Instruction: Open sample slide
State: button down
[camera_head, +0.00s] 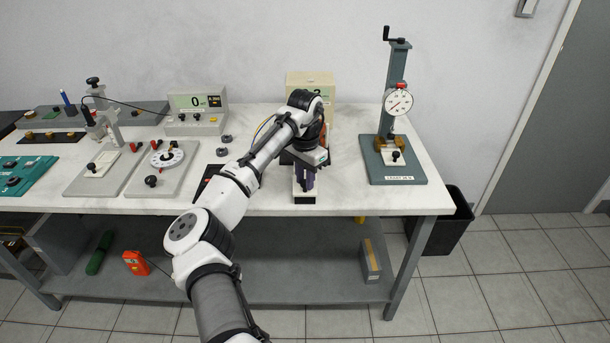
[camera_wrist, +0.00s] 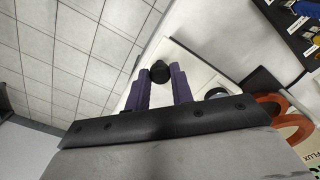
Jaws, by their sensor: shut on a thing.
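My gripper (camera_head: 305,186) is low over the middle of the bench, at its front edge. In the wrist view its two purple fingers (camera_wrist: 160,82) are shut on a black knob (camera_wrist: 160,70). The knob stands on a pale slide plate (camera_wrist: 188,60) that shows around the fingers. Orange-red coils (camera_wrist: 284,117) stand beside the slide in the wrist view. I cannot tell how far the slide is pulled out.
A dial gauge stand (camera_head: 399,101) is at right, with its own white plate. A digital meter (camera_head: 196,110) and a rotary dial fixture (camera_head: 167,157) are at left. A beige box (camera_head: 311,82) stands behind my arm. The bench top (camera_head: 347,194) is clear between gripper and stand.

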jog(key=shift+s, duration=0.15)
jog(key=c, duration=1.2)
grip_release()
notch_tip(320, 180, up, 14)
jog(key=b, duration=0.1)
jog(key=shift+f, duration=0.1)
